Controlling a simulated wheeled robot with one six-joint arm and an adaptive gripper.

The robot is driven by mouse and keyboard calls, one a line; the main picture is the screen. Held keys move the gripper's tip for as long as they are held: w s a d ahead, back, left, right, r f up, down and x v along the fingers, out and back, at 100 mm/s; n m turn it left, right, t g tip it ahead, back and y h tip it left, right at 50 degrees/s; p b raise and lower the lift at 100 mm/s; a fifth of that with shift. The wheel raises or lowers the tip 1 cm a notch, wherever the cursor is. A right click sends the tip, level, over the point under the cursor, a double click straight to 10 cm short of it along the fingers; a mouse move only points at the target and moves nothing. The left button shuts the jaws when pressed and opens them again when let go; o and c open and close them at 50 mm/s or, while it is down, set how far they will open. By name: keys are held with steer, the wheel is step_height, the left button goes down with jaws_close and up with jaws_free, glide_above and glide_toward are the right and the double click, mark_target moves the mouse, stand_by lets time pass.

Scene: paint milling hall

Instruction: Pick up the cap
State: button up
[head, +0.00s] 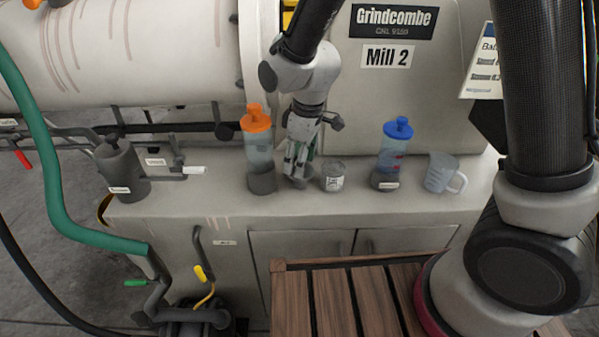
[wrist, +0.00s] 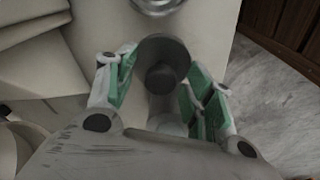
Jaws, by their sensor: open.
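My gripper (head: 299,165) is pointing down at the counter top, just right of the orange-topped bottle. In the wrist view its green-padded fingers (wrist: 163,76) are open on either side of a dark grey, round, hollow-looking piece (wrist: 163,48). This piece may be the cap; its shape is partly in shadow and I cannot be sure. I see no clear gap or contact between pads and piece. In the head view the fingers hide most of it. An orange cap (head: 256,118) and a blue cap (head: 398,128) sit on top of two bottles.
The orange-topped bottle (head: 260,160) stands close left of my gripper. A small labelled tin (head: 333,177) stands close right; its metal rim shows in the wrist view (wrist: 157,5). Farther right are the blue-topped bottle (head: 388,163) and a measuring jug (head: 440,172). The mill (head: 420,90) rises behind.

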steer(key=shift+f, duration=0.1)
steer(key=shift+c, duration=0.4)
jaws_close()
